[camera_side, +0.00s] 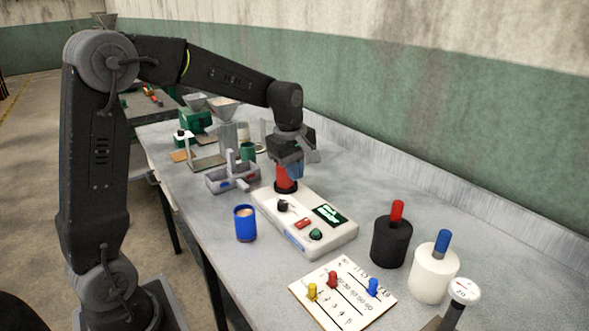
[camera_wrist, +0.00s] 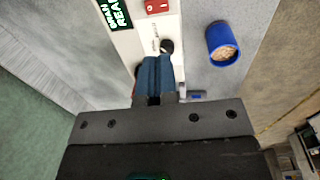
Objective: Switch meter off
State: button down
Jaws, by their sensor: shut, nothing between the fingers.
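The meter (camera_side: 335,237) is a white box on the bench with a lit green-on-black display (camera_side: 329,214), a black knob (camera_side: 283,205), a red button (camera_side: 303,223) and a dark green button (camera_side: 316,234). A red and black cylinder (camera_side: 286,180) stands at its far end, partly hidden by my gripper. My gripper (camera_side: 297,172) is shut and empty, pointing down over that far end. In the wrist view, my blue fingers (camera_wrist: 157,66) lie just beside the black knob (camera_wrist: 167,46); whether they touch it I cannot tell. The display (camera_wrist: 116,14) and red button (camera_wrist: 156,6) also show there.
A blue cup of grain (camera_side: 245,224) stands left of the meter. A grey holder (camera_side: 230,180) is behind it. Black (camera_side: 390,243) and white (camera_side: 433,275) containers, and a board with coloured pegs (camera_side: 343,296), are in front and right. A wall ledge runs behind the bench.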

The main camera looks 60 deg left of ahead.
aim_at(306, 221)
jog(key=shift+r, duration=0.1)
jog(key=shift+w+d+r, duration=0.1)
jog(key=shift+w+d, duration=0.2)
jog(key=shift+w, duration=0.4)
jog(key=f, duration=0.4)
jog(key=w+f, duration=0.1)
jog(key=f, duration=0.9)
jog(key=shift+w, duration=0.35)
jog(key=shift+f, duration=0.25)
jog(key=shift+s, duration=0.1)
